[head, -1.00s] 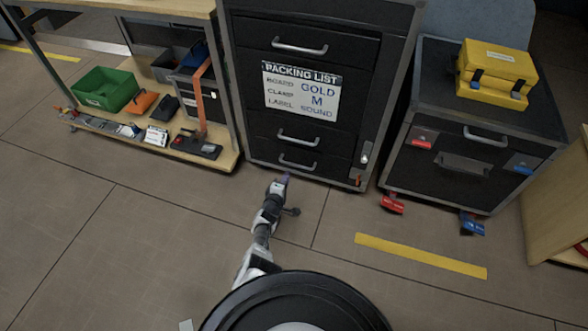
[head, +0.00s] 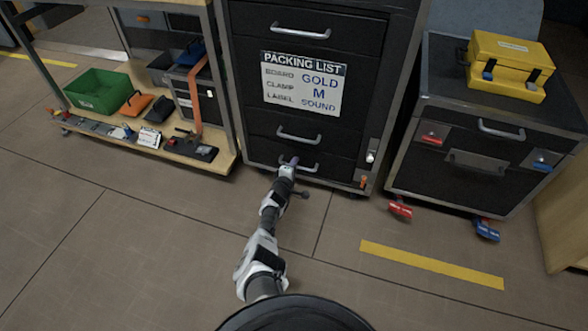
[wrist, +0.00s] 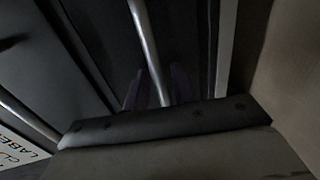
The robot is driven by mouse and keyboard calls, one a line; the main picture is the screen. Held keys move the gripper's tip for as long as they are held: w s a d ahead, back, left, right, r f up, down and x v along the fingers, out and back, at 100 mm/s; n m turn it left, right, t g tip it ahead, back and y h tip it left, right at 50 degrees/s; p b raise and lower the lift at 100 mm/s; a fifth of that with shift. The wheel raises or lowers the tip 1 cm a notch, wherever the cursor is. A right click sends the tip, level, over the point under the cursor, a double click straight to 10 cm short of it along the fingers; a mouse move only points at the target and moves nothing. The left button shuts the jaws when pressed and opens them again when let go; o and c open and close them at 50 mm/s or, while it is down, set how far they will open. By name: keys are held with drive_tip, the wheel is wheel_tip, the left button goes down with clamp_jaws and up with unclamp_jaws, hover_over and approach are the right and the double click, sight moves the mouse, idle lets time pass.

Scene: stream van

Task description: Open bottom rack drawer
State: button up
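The black rack stands in the middle of the head view, and its bottom drawer (head: 327,177) looks closed, level with the front above it. The bottom drawer has a curved metal handle (head: 312,169). My gripper (head: 292,161) is at this handle, low in front of the rack. In the wrist view, the handle bar (wrist: 148,45) runs down between the two dark purple fingers of my gripper (wrist: 158,85). The fingers stand apart with a gap beside the bar. Where they overlap the handle, contact cannot be told.
A drawer handle (head: 298,135) sits just above. A packing list sign (head: 302,83) is on the rack. A shelf with a green bin (head: 97,91) stands left, and a black cabinet (head: 470,185) with a yellow case (head: 510,62) right. The floor in front is clear.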

clamp_jaws()
idle(0.3)
